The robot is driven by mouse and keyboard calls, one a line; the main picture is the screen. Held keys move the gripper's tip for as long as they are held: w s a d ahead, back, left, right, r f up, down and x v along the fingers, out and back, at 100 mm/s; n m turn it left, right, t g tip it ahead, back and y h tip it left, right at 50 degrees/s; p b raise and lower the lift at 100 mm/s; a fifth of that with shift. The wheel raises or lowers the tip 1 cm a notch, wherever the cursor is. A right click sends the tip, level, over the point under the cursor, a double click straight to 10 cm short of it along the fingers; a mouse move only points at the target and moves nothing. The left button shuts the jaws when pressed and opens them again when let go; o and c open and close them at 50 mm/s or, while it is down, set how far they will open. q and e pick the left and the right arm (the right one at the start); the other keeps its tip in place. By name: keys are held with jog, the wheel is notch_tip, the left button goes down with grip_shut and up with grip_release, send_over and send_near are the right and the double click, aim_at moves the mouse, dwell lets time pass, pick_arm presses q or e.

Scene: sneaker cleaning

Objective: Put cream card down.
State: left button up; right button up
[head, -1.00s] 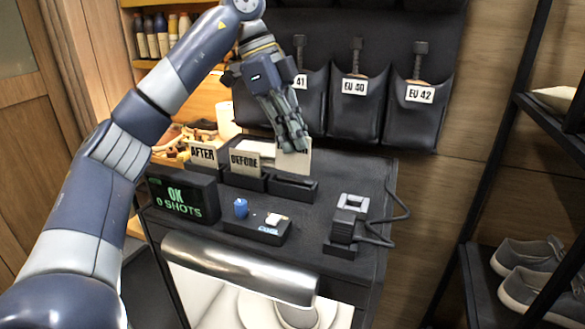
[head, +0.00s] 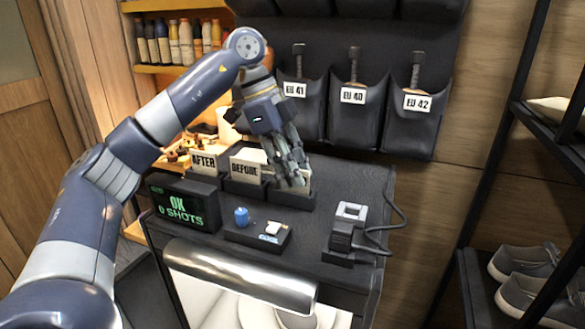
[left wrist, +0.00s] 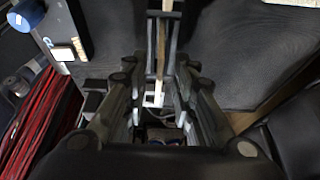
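The cream card (head: 307,184) is upright at the rightmost dark slotted holder (head: 290,200), lower edge at the slot. How deep it sits is hidden by the fingers. My left gripper (head: 293,182) comes down over this holder with its fingertips around the card. In the left wrist view the card shows edge-on as a thin cream strip (left wrist: 162,50) between the fingers (left wrist: 163,75), which look closed on it, though the contact is hard to see. My right gripper is not in view.
The AFTER card (head: 203,162) and BEFORE card (head: 245,168) stand in holders to the left. A green-lit display (head: 180,205), a button box (head: 257,233) and a cabled device (head: 343,238) stand in front. Hanging pockets (head: 352,110) are behind.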

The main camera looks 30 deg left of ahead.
pick_arm(q)
jog(key=shift+f+b, duration=0.2)
jog(key=shift+b, duration=0.2)
jog(key=shift+r+b, duration=0.1)
jog(key=shift+b, duration=0.2)
jog(key=w+p+v, duration=0.1)
jog(key=v, duration=0.9)
jog(key=shift+s+r+p, duration=0.3)
jog(key=shift+r+p, duration=0.1)
jog(key=shift+r, duration=0.05)
jog(key=shift+f, duration=0.1)
